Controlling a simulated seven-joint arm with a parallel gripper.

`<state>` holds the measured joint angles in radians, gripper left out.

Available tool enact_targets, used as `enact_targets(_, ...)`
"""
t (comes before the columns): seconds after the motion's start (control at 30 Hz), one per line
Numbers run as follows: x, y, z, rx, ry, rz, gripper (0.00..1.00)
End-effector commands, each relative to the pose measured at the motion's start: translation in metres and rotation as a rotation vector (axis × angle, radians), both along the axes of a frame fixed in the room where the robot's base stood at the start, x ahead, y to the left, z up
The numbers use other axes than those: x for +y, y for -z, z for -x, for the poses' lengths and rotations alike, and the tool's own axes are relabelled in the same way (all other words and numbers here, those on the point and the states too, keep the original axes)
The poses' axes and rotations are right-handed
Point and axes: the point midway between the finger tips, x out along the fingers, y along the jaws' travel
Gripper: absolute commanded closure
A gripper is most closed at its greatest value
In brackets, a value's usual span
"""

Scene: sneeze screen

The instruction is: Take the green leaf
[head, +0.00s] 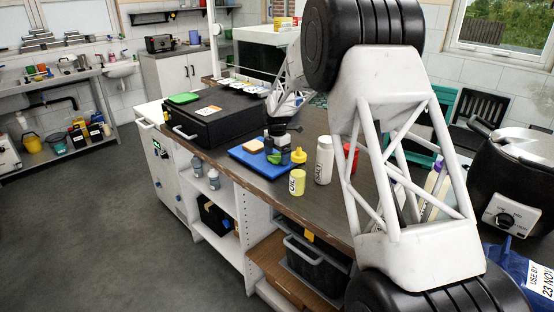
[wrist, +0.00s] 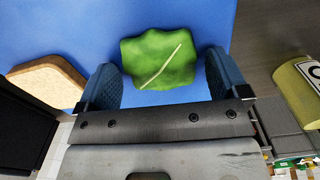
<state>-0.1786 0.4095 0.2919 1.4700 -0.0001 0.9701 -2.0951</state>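The green leaf (wrist: 158,52), wavy-edged with a pale midrib, lies on a blue board (wrist: 205,18) in the wrist view. My gripper (wrist: 162,80) is open, its two blue fingers standing to the left and right of the leaf's near part. The leaf's far part extends beyond the fingertips. I cannot tell whether either finger touches it.
A bread slice (head: 254,145) lies left of my gripper on the board. A yellow oil container (head: 297,182), a yellow bottle (head: 299,155) and a white salt shaker (head: 323,160) stand close on the right. A black box (head: 212,118) stands behind on the counter.

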Motion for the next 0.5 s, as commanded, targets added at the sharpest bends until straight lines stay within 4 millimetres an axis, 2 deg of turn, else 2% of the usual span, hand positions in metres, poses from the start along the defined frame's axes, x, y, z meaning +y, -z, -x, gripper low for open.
enact_targets(0.03,0.0,0.0,0.0,0.0,0.0,0.0,0.15)
enact_targets(0.23,0.0,0.0,0.0,0.0,0.0,0.0,0.46)
enact_targets(0.5,0.0001,-0.0009,-0.0001,0.0,0.0,0.0,0.47)
